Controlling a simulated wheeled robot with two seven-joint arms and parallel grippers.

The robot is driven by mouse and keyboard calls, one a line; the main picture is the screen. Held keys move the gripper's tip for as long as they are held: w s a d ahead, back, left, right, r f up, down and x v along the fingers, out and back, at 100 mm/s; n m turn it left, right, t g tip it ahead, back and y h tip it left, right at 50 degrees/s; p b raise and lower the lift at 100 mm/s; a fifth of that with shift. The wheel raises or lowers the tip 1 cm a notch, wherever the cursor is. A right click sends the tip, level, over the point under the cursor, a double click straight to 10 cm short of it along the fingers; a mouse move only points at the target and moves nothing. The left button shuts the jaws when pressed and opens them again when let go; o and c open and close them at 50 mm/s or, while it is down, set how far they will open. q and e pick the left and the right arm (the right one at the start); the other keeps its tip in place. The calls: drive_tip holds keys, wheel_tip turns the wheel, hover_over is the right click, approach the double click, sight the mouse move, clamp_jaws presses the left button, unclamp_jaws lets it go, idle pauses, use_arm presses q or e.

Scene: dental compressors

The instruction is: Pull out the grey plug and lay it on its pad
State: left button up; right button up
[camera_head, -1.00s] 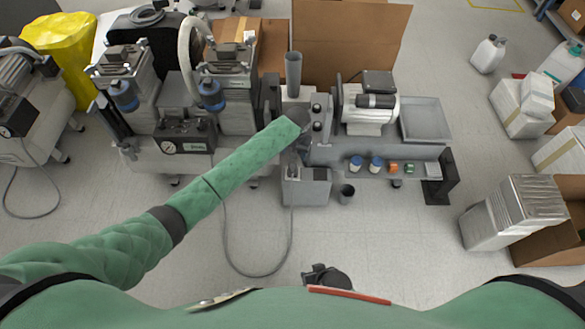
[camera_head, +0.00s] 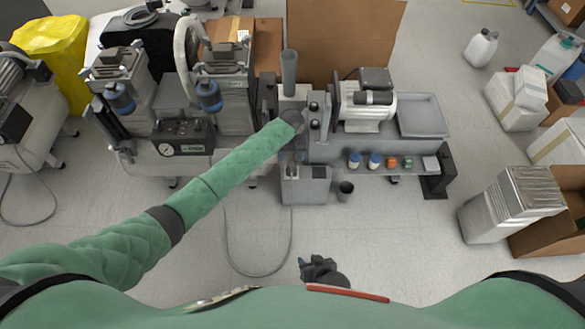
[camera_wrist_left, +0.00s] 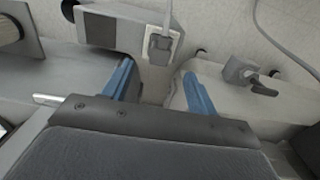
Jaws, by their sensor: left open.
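A grey plug (camera_wrist_left: 159,48) sits at the face of a grey box (camera_wrist_left: 122,24), its cable running upward in the left wrist view. In the head view the plug (camera_head: 291,171) is small, at the left of the box (camera_head: 305,190). A dark square (camera_wrist_left: 101,27) shows on the box beside the plug; I cannot tell if it is the pad. My left gripper (camera_wrist_left: 160,84) is open and empty, its blue fingers pointing toward the plug, apart from it. My right gripper (camera_head: 312,266) hangs low over the floor, away from the box.
The plug's grey cable (camera_head: 288,245) loops over the floor. A shelf with several small jars (camera_head: 374,161) is further right. Compressors (camera_head: 183,138) stand at the left. The floor in front is mostly clear.

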sight(291, 164)
use_arm(q)
wheel_tip(291, 164, down, 5)
drive_tip(key=b, duration=0.5)
drive_tip(key=shift+b, duration=0.4)
wheel_tip(291, 164, down, 2)
drive_tip(key=shift+f, duration=0.95)
use_arm(e)
wheel_tip(291, 164, down, 7)
drive_tip(key=shift+d, duration=0.15)
drive_tip(key=shift+s+f, duration=0.15)
drive_tip(key=shift+s, duration=0.05)
use_arm(q)
drive_tip(key=shift+p, duration=0.5)
use_arm(e)
drive_tip(key=shift+w+r, duration=0.1)
drive_tip(key=shift+r, duration=0.6)
use_arm(q)
drive_tip(key=shift+p, duration=0.55)
use_arm(e)
drive_tip(key=shift+r, duration=0.55)
